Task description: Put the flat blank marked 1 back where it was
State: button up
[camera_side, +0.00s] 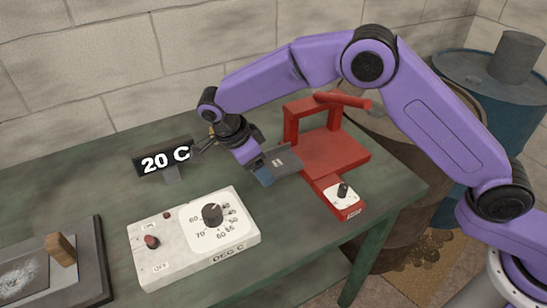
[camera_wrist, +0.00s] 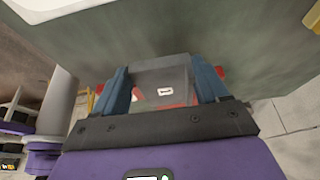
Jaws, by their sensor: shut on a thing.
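The flat blank (camera_side: 284,160) is a thin grey plate with a small pale mark on its face. It is held at the left edge of the red press (camera_side: 350,152), and I cannot tell whether it touches the press. In the wrist view the blank (camera_wrist: 176,72) sits between my two blue fingers, and its white mark is too small to read surely. My gripper (camera_side: 264,174) is shut on the blank; it also shows in the wrist view (camera_wrist: 162,88). Part of the press is hidden behind the blank in the wrist view.
A white control box (camera_side: 195,265) with a dial and a red knob stands in front left. A black display (camera_side: 163,160) reading 20 C stands behind it. A grey plate with a wooden block (camera_side: 61,250) is at far left. Green bench (camera_side: 95,190) is clear at back left.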

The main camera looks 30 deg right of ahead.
jog(key=s+d+r, duration=0.3)
jog(key=s, duration=0.7)
jog(key=s+d+r, duration=0.4)
jog(key=s, duration=0.7)
send_over(276, 225)
jog(key=f, duration=0.9)
jog(key=shift+s+a, duration=0.3)
jog(key=shift+s, duration=0.1)
jog(key=shift+w+a+f, duration=0.35)
jog(key=shift+w+f, duration=0.05)
jog(key=shift+f, duration=1.7)
jog(key=shift+f, duration=0.15)
